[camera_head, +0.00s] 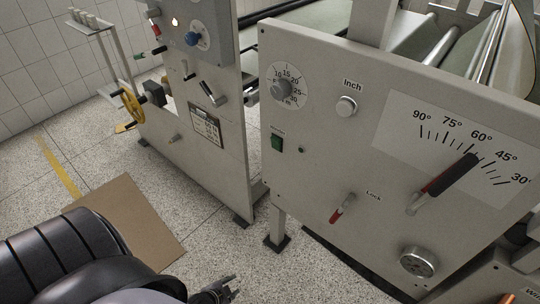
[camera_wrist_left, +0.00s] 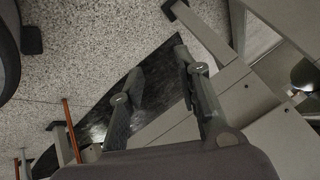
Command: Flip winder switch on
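A green rocker switch (camera_head: 277,142) sits on the left part of the grey front panel (camera_head: 320,155); the small label above it is too small to read. My left gripper (camera_head: 222,290) is low in the head view, below and left of the panel, apart from the green switch. In the left wrist view its two fingers (camera_wrist_left: 160,80) are spread with nothing between them. My right gripper is out of view.
The panel also carries a dial (camera_head: 287,85), an Inch button (camera_head: 346,107), a red Lock lever (camera_head: 342,208), a red-and-black angle lever (camera_head: 443,182) and a round knob (camera_head: 418,262). Another grey machine frame (camera_head: 190,90) stands left. Speckled floor (camera_head: 225,250) lies open before the panel.

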